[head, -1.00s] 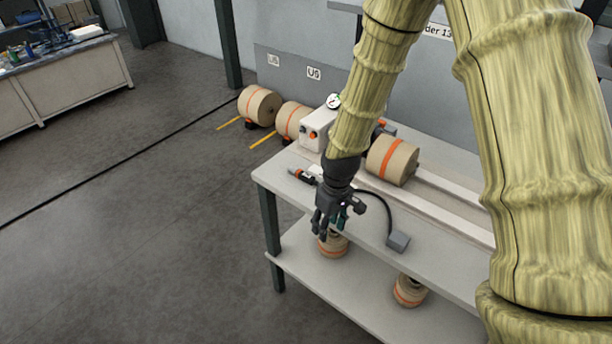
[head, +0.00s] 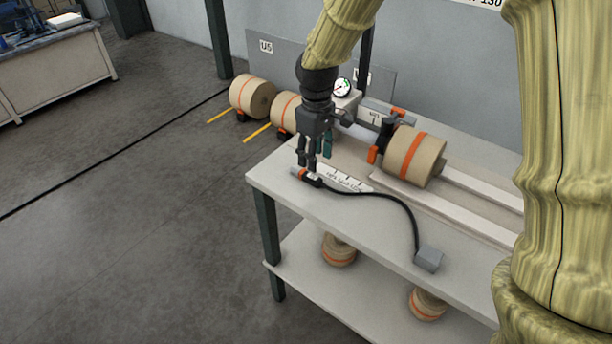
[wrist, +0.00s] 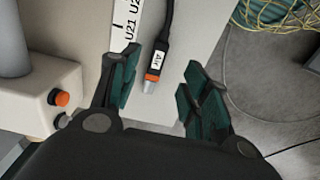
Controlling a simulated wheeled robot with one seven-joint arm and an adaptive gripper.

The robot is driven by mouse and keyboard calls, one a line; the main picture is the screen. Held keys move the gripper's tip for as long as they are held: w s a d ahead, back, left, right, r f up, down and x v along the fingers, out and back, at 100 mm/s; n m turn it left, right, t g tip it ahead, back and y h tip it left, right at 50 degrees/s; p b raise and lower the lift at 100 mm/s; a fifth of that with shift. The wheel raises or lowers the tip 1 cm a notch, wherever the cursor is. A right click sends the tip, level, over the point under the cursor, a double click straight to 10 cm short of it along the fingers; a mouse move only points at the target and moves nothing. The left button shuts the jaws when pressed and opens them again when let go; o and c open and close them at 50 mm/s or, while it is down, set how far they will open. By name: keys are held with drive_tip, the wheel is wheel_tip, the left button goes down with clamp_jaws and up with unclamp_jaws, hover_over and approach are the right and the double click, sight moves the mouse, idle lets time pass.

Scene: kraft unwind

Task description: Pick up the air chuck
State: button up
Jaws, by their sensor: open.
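The air chuck (head: 307,177) lies on the table top near its left corner, with a black body, an orange band and a silver tip. In the wrist view the air chuck (wrist: 155,66) shows a white "Air" label and lies between the fingers, beyond their tips. A black hose runs from it to a grey block (head: 428,260). My gripper (head: 313,160) is open and empty, fingers pointing down just above the chuck. In the wrist view my gripper (wrist: 157,85) shows teal finger pads apart on both sides of it.
A white label strip (head: 343,178) lies right beside the chuck. A paper roll (head: 413,156) sits on the table behind, near a white box with a gauge (head: 342,87). An orange button (wrist: 62,98) is close left of my fingers.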

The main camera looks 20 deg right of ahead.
sight(314, 177)
wheel_tip(314, 177, down, 2)
drive_tip(key=shift+d+f, duration=0.1)
drive_tip(key=shift+d, duration=0.05)
drive_tip(key=shift+w+a+f+p, duration=0.1)
drive_tip(key=shift+f+p, duration=0.25)
drive_tip(key=shift+f, duration=1.15)
drive_tip(key=shift+w+a+f+p, duration=0.1)
drive_tip(key=shift+f+p, duration=0.25)
drive_tip(key=shift+f, duration=1.1)
clamp_jaws()
